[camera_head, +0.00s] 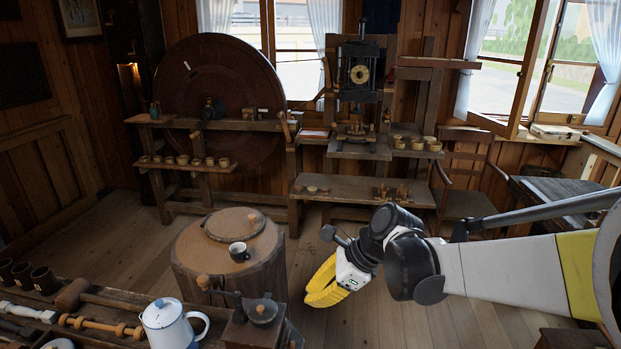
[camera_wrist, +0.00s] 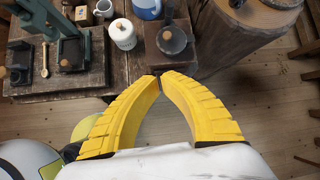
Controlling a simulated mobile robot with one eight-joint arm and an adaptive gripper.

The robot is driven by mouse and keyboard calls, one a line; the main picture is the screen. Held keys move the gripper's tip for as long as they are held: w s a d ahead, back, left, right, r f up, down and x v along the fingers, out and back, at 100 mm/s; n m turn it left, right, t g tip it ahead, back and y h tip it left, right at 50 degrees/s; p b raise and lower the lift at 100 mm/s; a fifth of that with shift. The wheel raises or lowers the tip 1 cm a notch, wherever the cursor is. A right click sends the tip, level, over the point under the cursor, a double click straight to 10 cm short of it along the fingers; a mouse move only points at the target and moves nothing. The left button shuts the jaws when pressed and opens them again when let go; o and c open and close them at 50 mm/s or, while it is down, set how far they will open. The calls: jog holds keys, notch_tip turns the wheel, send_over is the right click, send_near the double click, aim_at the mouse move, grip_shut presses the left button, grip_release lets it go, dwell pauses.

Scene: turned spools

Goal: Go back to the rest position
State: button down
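My gripper (camera_head: 326,284) hangs at the end of my arm, over the floor to the right of a round wooden stump. Its yellow fingers also show in the wrist view (camera_wrist: 159,78), where the tips come together with a gap between the fingers behind them. Nothing is held between them. In the wrist view the tips point toward the edge of a workbench (camera_wrist: 60,86) with a coffee grinder (camera_wrist: 172,40) on it. My arm reaches in from the right of the head view.
The front bench carries a blue-white kettle (camera_head: 168,324), a grinder (camera_head: 262,312) and turned tools. A big wheel (camera_head: 215,80) and shelves of small cups (camera_head: 195,161) stand at the back. Open floor (camera_head: 310,245) lies between.

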jog(key=s+d+r+n+t+h, duration=0.2)
jog(key=s+d+n+h, duration=0.1)
jog(key=s+d+n, duration=0.5)
jog(key=s+d+r+n+t+h, duration=0.3)
jog(key=s+d+n+h, duration=0.1)
jog(key=s+d+n, duration=0.4)
jog(key=d+n, duration=0.2)
jog(key=d, duration=0.1)
jog(key=shift+s+n, duration=0.3)
